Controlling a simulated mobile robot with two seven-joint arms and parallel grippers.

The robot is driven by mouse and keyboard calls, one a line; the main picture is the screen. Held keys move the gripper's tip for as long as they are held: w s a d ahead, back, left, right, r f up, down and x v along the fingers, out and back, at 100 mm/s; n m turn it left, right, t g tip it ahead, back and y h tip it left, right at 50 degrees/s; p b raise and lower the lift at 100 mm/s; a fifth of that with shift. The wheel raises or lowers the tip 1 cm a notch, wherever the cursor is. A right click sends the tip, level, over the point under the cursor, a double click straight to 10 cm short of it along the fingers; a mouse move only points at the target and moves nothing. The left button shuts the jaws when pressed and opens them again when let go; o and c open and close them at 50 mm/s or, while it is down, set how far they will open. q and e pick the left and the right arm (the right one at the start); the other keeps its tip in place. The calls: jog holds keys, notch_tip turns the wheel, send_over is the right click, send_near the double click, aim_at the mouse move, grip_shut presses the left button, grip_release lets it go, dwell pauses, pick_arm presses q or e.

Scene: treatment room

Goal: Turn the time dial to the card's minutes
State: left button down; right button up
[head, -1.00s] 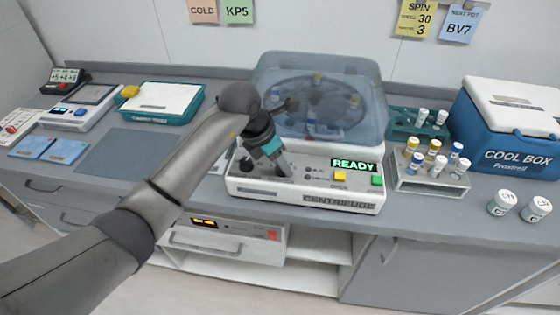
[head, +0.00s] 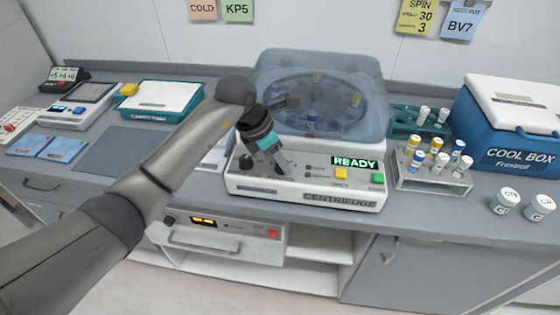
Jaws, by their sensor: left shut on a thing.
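The centrifuge (head: 305,190) stands on the counter with its clear lid shut and a green READY display (head: 355,163). My left gripper (head: 284,170) is at the left part of its front panel, pointing down, shut on a dial that the fingers mostly hide; I take it for the time dial. A dark knob (head: 247,163) shows just left of the gripper. The dial's pointer and scale cannot be read. The yellow SPIN card (head: 417,17) on the wall shows 30 and, below it, 3. My right gripper is not in view.
A rack of capped tubes (head: 432,180) and a blue cool box (head: 510,130) stand to the right, with two white-lidded jars near the front edge. A teal tray (head: 165,101) and a dark mat (head: 128,147) lie left.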

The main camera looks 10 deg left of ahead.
pick_arm(q)
jog(key=m+b, duration=0.2)
jog(key=m+g+b, duration=0.1)
jog(key=m+b, duration=0.1)
jog(key=m+g+h+b, duration=0.1)
jog(key=m+b, duration=0.1)
jog(key=shift+w+a+f, duration=0.1)
jog(key=shift+w+f, duration=0.05)
jog(key=shift+w, duration=0.1)
jog(key=shift+m+g+b, duration=0.9)
jog(key=shift+m+b, duration=0.75)
jog(key=shift+m, duration=0.45)
jog(key=shift+c, duration=2.2)
grip_release()
jog(key=p+v, duration=0.2)
jog(key=v, duration=1.3)
jog(key=shift+d+r, duration=0.25)
jog(key=shift+r, duration=0.1)
jog(key=shift+w, duration=0.1)
